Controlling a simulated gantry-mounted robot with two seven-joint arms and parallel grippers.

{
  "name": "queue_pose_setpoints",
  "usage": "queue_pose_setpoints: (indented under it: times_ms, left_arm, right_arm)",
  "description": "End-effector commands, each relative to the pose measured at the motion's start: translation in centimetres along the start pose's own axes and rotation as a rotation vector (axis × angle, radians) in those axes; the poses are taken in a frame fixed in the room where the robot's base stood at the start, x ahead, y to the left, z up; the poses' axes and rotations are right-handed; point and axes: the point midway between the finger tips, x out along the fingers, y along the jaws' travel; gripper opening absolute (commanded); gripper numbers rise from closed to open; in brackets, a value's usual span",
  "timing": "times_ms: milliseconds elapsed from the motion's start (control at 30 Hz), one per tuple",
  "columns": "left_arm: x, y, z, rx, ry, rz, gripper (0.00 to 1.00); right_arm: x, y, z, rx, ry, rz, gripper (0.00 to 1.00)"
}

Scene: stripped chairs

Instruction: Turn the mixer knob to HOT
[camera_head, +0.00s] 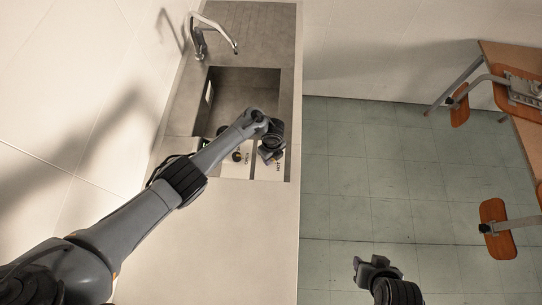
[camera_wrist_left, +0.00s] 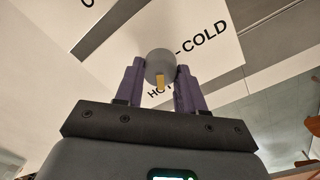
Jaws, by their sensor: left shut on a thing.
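In the left wrist view a round grey mixer knob (camera_wrist_left: 158,62) with a short yellow pointer sits on a white label plate (camera_wrist_left: 215,62). The plate reads "-COLD" at the upper right and "HOT", partly covered, below the knob. The pointer faces down in that view, towards the HOT lettering. My left gripper (camera_wrist_left: 158,78) has its purple fingers on either side of the knob, shut on it. In the head view this gripper (camera_head: 271,152) covers the knob, above the plate's HOT lettering (camera_head: 278,165). My right gripper (camera_head: 371,266) is over the floor; its jaw gap is unclear.
A second dark knob (camera_head: 237,157) stands just left of my left gripper. Behind is a sink basin (camera_head: 238,92) with a curved tap (camera_head: 207,38). The counter (camera_head: 240,235) is bare in front. Chairs and a table (camera_head: 510,58) stand at the right, over open tiled floor.

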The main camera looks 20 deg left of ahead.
Motion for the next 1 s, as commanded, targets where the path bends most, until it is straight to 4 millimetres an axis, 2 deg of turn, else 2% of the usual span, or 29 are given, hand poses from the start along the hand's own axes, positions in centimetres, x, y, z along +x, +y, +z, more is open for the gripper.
queue_pose_setpoints:
  times_ms: [67,100,267,533,667,767,1000]
  left_arm:
    - [-0.1,0.0,-0.1,0.004,0.001,0.000,0.08]
    - [-0.1,0.0,-0.1,0.004,0.001,0.000,0.41]
    - [-0.1,0.0,-0.1,0.002,0.000,0.000,0.64]
    - [-0.1,0.0,0.0,0.000,0.000,0.000,0.64]
    - [-0.8,-0.1,0.0,-0.001,0.000,-0.001,0.64]
    - [-1.9,-0.1,0.0,0.000,0.000,-0.002,0.64]
    - [-6.1,-0.1,0.0,0.002,-0.001,-0.003,0.64]
  right_arm:
    - [0.0,0.0,0.0,0.000,0.000,0.000,0.43]
    - [0.0,0.0,0.0,0.000,0.000,0.000,0.43]
    - [0.0,0.0,0.0,0.000,0.000,0.000,0.43]
    - [-0.1,-0.1,0.0,0.005,0.001,-0.004,0.43]
    - [-0.3,-0.2,-0.1,0.007,0.001,-0.006,0.43]
    - [-0.7,-0.2,-0.3,0.009,0.001,-0.007,0.43]
    - [-1.9,-0.1,-0.7,0.009,0.001,-0.007,0.43]
